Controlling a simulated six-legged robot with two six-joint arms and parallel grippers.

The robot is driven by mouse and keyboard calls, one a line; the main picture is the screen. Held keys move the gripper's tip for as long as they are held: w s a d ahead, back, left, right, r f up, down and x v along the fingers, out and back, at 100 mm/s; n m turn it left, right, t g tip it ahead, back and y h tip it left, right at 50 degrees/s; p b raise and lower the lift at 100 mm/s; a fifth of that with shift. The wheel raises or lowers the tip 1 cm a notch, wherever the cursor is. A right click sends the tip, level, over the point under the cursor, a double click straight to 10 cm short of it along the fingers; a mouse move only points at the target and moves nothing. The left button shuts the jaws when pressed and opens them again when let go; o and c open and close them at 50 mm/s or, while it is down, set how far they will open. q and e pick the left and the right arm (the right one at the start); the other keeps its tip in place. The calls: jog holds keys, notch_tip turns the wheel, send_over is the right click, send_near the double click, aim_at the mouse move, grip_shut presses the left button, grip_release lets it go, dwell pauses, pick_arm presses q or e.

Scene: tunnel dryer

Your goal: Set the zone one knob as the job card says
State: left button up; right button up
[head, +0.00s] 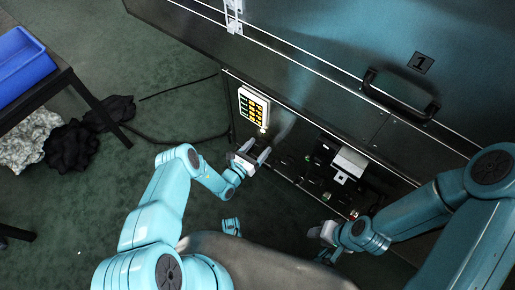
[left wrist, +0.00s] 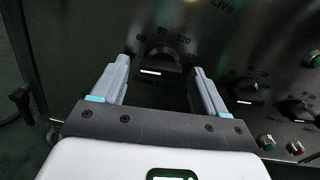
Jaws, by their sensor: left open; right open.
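A dark round knob (left wrist: 160,58) with a printed number scale above it sits on the black panel in the left wrist view. A white mark shows low on it; I cannot tell its exact setting. My right gripper (head: 322,232) is open and empty, low before the panel.
More knobs (left wrist: 245,92) and small red and green buttons (left wrist: 266,142) lie to the right. A grey box (head: 349,162) juts from the panel. A black handle (head: 400,95) is on the dryer. A blue bin (head: 22,66) stands on a table at left, dark cloth (head: 72,147) below.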

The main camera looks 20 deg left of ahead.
pick_arm(q)
jog(key=c, duration=1.1)
jog(key=shift+o, duration=0.2)
jog(key=shift+m, duration=0.4)
jog(key=shift+a+r+m+p, duration=0.15)
jog(key=shift+m+p, duration=0.35)
jog(key=shift+m, duration=3.2)
jog(key=shift+a+r+m+p, duration=0.1)
jog(key=shift+m+p, duration=0.4)
jog(key=shift+m, duration=3.2)
jog(key=o, duration=1.1)
jog(key=shift+c, duration=0.2)
